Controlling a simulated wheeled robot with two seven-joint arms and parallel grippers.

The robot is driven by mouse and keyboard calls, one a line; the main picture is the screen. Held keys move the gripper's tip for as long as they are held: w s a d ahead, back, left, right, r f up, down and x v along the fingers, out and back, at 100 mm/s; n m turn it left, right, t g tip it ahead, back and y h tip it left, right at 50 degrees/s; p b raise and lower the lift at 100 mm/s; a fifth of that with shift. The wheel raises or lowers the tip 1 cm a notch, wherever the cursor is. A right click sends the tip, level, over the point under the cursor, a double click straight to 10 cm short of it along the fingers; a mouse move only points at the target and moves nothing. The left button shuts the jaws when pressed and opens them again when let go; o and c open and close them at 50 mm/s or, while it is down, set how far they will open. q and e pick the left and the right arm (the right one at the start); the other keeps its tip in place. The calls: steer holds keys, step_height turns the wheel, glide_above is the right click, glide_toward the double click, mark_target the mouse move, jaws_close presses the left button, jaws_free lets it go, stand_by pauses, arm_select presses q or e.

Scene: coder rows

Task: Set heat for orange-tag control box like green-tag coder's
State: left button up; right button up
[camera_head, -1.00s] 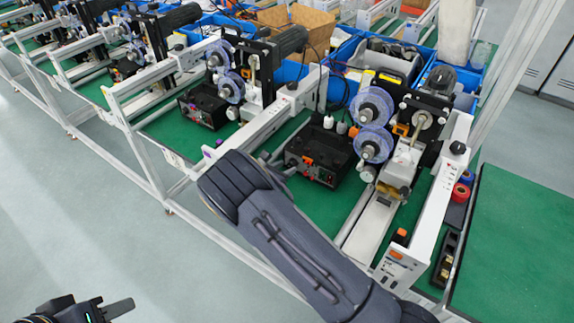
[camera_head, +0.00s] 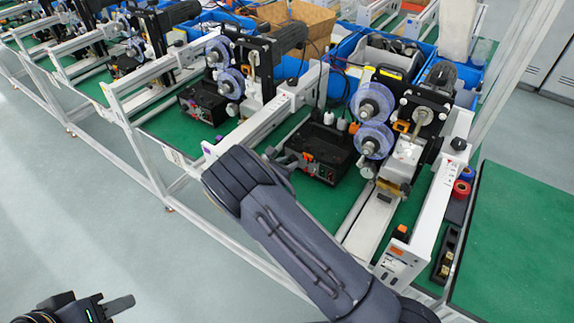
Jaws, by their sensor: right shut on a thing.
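The orange-tag control box (camera_head: 322,157) is a black box on the green bench, with an orange tag (camera_head: 307,156) on its front left and small controls on its front. My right gripper (camera_head: 297,160) is at the left of that front, beside the tag. It is shut on a small part there, seemingly a knob, which the fingers hide. The coder above it carries two blue-purple reels (camera_head: 374,102). Another black control box (camera_head: 205,106) stands at the station to the left. I cannot make out a green tag. My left gripper (camera_head: 120,305) is low at the left, over the floor, its opening unclear.
White rails (camera_head: 270,118) run between the stations. Blue bins (camera_head: 344,45) and a cardboard box (camera_head: 305,22) stand behind. Red and blue rolls (camera_head: 462,185) lie at the right. The green mat (camera_head: 520,240) at the far right is bare.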

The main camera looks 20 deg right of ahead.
steer(key=m+t+y+b, duration=0.1)
steer(key=m+b, duration=0.1)
steer(key=b, duration=0.5)
steer(key=m+t+b, duration=0.1)
steer(key=m+b, duration=0.1)
steer(key=b, duration=0.6)
steer(key=shift+s+d+f+t+y, duration=0.1)
steer(key=shift+s+f+t+y, duration=0.1)
steer(key=shift+f+t+y, duration=0.15)
steer(key=shift+r+b, duration=0.2)
steer(key=shift+b, duration=0.4)
steer(key=o, duration=0.7)
steer(key=shift+r, duration=0.1)
steer(key=shift+v, duration=3.9)
